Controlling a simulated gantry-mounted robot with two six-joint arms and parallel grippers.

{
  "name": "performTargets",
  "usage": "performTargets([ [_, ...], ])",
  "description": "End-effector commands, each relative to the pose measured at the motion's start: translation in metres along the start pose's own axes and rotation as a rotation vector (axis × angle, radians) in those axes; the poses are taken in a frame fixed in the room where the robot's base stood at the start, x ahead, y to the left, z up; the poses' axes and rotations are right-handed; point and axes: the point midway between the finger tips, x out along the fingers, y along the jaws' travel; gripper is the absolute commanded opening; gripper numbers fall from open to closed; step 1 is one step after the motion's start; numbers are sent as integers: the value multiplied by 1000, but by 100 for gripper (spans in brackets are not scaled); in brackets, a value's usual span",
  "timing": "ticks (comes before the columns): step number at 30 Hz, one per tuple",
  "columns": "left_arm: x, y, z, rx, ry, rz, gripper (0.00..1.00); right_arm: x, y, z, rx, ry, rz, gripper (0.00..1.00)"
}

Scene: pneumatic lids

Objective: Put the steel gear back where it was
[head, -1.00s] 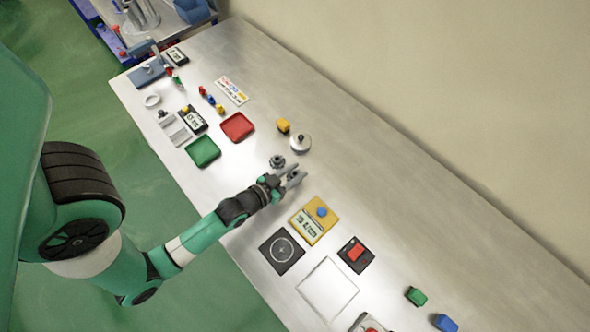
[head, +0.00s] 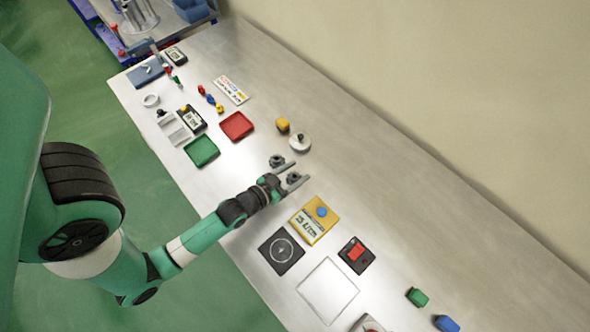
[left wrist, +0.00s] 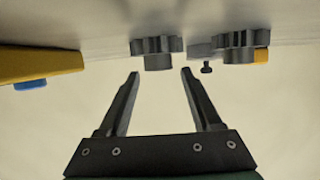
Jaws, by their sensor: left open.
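Two grey toothed gears with hubs stand on the steel table, and I cannot tell by colour which one is the steel gear. One gear (head: 293,178) is at my left gripper (head: 292,174), and in the left wrist view this gear (left wrist: 158,52) sits just beyond and between the two fingertips (left wrist: 160,73). The fingers are apart and touch nothing visible. The other gear (head: 277,161) stands close by, toward the back left, and it shows in the left wrist view (left wrist: 240,45) to the right. My right gripper is not in view.
A yellow device with a blue button (head: 314,221) lies to the right. Red (head: 237,126) and green (head: 202,151) trays lie left. The table's back right is clear.

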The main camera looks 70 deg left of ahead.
Motion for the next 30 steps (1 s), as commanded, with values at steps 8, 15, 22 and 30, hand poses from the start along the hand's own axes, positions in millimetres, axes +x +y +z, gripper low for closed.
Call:
performTargets([
  [8, -19, 0, -11, 1, -5, 0, 66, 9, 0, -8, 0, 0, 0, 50],
  [15, -81, 0, -9, 2, -6, 1, 66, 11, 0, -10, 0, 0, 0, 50],
  [22, -117, 0, -7, 2, -1, 2, 66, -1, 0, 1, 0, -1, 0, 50],
  [30, -124, 0, -11, 0, 0, 0, 66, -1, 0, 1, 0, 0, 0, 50],
])
